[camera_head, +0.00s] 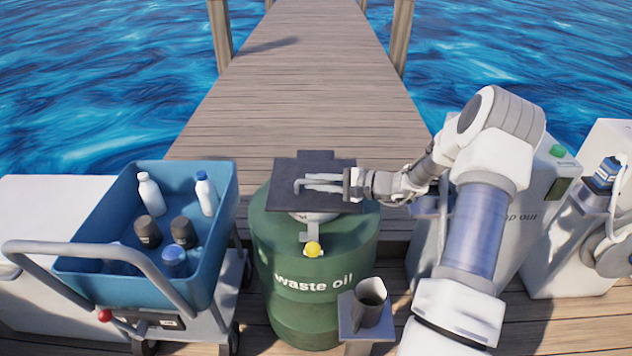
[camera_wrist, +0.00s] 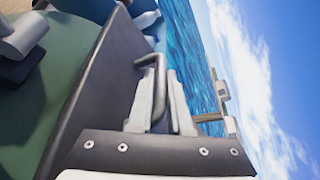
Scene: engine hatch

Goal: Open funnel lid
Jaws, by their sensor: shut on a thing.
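The funnel lid (camera_head: 285,203) is a dark, flat square plate above the green waste oil drum (camera_head: 275,250). Part of the pale funnel (camera_head: 312,217) shows under its front edge. A thin grey bent handle (camera_head: 297,187) stands on the lid; it also shows in the wrist view (camera_wrist: 150,60). My gripper (camera_head: 310,183) reaches in from the right, over the lid. In the wrist view my gripper (camera_wrist: 160,80) is shut on the handle, with its bar between the fingers. I cannot tell whether the lid is raised off the funnel's rim.
A blue crate cart (camera_head: 115,215) with several bottles stands left of the drum. A small stand with a dark cup (camera_head: 371,300) is at front right. White cabinets (camera_head: 525,225) stand right; the pier (camera_head: 300,100) behind is clear.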

